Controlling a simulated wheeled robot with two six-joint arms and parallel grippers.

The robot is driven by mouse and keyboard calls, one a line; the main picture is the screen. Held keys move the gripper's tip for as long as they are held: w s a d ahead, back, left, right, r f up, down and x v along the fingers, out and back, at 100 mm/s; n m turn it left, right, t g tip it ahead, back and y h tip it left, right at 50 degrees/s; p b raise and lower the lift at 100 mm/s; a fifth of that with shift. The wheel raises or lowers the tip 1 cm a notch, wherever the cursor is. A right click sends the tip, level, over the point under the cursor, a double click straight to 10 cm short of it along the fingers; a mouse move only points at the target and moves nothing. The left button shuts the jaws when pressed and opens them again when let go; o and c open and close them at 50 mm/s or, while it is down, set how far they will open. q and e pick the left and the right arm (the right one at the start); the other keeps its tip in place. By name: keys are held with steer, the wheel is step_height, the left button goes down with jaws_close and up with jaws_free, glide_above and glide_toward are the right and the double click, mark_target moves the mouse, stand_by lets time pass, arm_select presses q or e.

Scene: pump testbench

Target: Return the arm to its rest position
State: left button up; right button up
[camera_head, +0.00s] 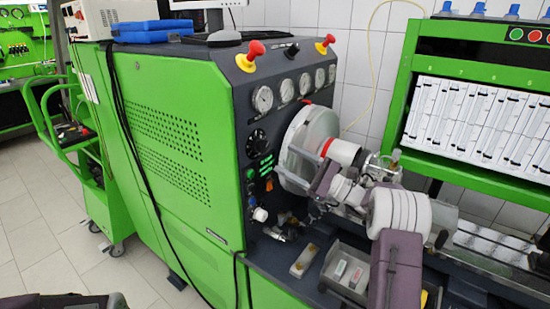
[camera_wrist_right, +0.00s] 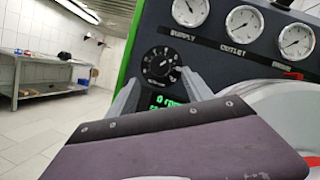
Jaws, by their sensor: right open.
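My right arm comes in from the lower right of the head view, with a purple-grey forearm and a white wrist joint. A purple-grey cover hides the lower part of that view. My left gripper is not in view.
The green test bench (camera_head: 170,140) fills the middle, with gauges (camera_head: 263,99) and red knobs (camera_head: 256,48). The drum (camera_head: 305,150) and pump fittings are close to my right arm. A grey tray (camera_head: 350,268) lies below. A green rack (camera_head: 405,75) stands right; tiled floor (camera_head: 40,235) is left.

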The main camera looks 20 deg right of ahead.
steer(key=shift+v, duration=1.05)
